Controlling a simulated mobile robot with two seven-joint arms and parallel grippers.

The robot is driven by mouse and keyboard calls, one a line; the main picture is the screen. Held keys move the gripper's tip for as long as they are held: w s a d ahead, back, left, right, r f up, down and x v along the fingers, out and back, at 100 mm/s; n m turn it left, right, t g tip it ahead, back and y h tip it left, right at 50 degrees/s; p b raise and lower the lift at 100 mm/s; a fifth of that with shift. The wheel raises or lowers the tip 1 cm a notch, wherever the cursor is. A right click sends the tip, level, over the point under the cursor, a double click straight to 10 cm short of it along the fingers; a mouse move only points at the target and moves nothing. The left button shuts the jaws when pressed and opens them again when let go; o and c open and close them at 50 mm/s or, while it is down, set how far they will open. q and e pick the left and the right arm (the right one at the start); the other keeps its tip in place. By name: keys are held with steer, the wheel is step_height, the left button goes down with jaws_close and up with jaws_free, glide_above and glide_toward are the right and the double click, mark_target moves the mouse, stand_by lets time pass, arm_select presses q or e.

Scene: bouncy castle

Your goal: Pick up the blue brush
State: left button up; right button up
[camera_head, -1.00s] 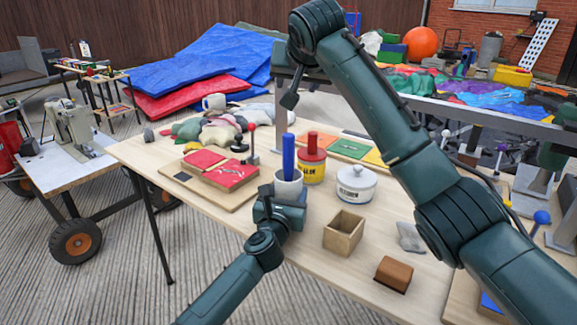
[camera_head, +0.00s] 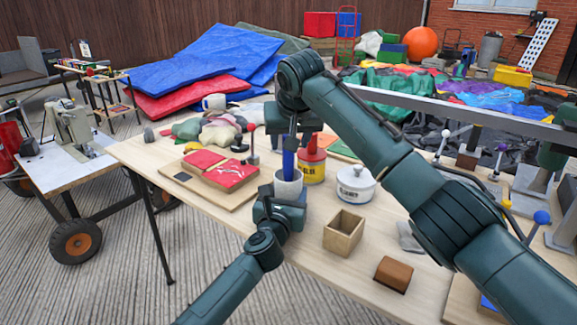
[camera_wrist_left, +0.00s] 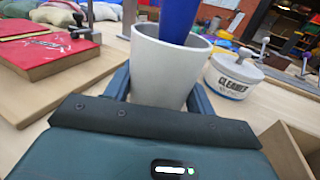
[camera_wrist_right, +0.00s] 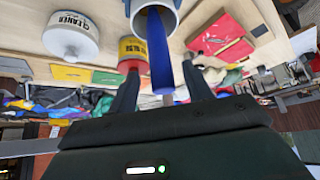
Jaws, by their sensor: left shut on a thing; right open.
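The blue brush (camera_head: 289,165) stands upright in a pale grey cup (camera_head: 288,188) on the wooden table; only its blue handle shows, and its lower end is hidden inside the cup. My left gripper (camera_head: 278,203) is shut on the cup, with a finger on either side in the left wrist view (camera_wrist_left: 165,85). My right gripper (camera_head: 293,142) is above the cup, pointing down and open. In the right wrist view, the blue handle (camera_wrist_right: 159,58) appears between its two fingers (camera_wrist_right: 160,72); whether they touch it cannot be told.
A red-lidded yellow tin (camera_head: 312,163) and a white cleaner tub (camera_head: 356,186) stand right of the cup. A board with red pads (camera_head: 218,172) lies left. An open wooden box (camera_head: 343,232) and a brown block (camera_head: 393,274) are nearer the front.

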mark_target(288, 170)
steer(key=x, duration=0.3)
steer(key=shift+a+f, duration=0.2)
steer(key=shift+f, duration=0.05)
steer(key=c, duration=1.1)
